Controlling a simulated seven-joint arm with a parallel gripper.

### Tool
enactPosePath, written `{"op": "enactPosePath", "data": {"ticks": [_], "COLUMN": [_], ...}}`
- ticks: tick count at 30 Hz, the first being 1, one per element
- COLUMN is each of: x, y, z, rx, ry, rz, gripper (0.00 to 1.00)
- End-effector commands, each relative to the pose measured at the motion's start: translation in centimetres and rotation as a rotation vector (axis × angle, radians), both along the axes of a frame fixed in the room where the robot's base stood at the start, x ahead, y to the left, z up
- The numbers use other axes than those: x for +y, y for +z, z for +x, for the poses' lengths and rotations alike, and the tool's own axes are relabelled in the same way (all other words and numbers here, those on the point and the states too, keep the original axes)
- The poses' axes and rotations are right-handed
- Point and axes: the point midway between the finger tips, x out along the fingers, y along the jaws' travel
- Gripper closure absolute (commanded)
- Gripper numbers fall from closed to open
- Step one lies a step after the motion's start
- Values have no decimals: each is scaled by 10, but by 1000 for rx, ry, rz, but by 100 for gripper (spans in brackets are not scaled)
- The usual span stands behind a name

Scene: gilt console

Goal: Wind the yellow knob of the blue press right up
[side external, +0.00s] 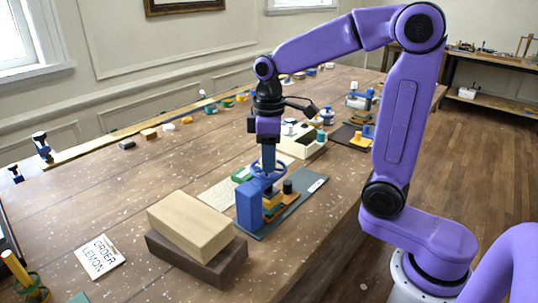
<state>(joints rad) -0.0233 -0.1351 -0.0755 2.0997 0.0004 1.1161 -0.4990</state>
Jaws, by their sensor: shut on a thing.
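The blue press (249,207) stands on a dark mat (292,207) near the middle of the table, with a blue ring-shaped part (268,172) at its top. Yellow and orange pieces show low on the press, beside a small dark cylinder (287,187). My gripper (268,168) points straight down onto the top of the press and is shut there. The yellow knob is not clearly seen; the fingers and the ring hide that spot. How high the press's moving part stands cannot be told from this view.
A pale wooden block (190,222) lies on a dark block (196,258) in front of the press. A lettered card (100,257) lies to the left. A cream box (302,143) stands behind the press. Several small items line the far edge. The table's left middle is mostly clear.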

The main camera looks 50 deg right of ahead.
Motion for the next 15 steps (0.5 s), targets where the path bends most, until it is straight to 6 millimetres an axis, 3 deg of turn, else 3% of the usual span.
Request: {"op": "enactPosePath", "data": {"ticks": [15], "x": [-1], "y": [-3], "z": [-2], "rx": [12], "ry": [95], "rz": [-2], "gripper": [92]}}
